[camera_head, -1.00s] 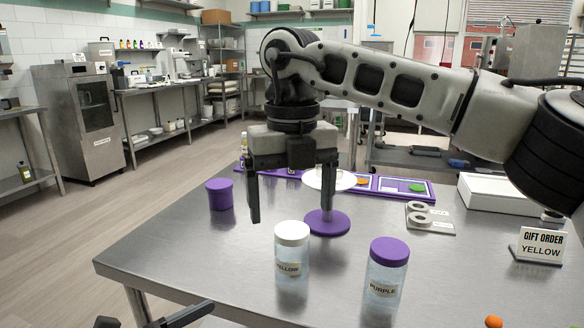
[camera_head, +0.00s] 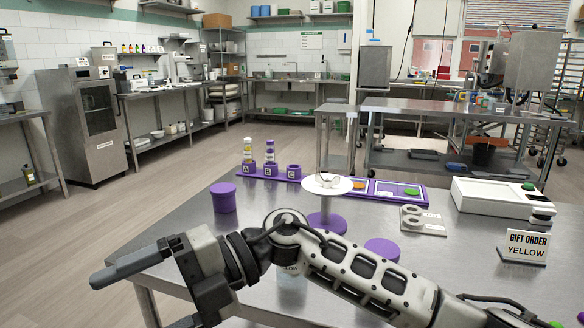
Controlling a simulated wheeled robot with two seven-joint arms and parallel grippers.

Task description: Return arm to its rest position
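My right arm reaches in from the right across the front of the table, with its gripper (camera_head: 112,272) pointing left beyond the table's left edge. A small dark piece (camera_head: 184,322) at the bottom edge may be my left gripper. The yellow-labelled jar (camera_head: 292,284) is mostly hidden behind the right arm. The purple lid (camera_head: 382,249) of the other jar shows above the arm; its body is hidden.
A purple stand with a white disc (camera_head: 328,184) stands mid-table. A purple tub (camera_head: 223,197) is at left. An A-B-C rack (camera_head: 268,172) with two bottles stands behind. Grey rings (camera_head: 412,217), a white box (camera_head: 500,201) and a "GIFT ORDER YELLOW" sign (camera_head: 525,247) are at right.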

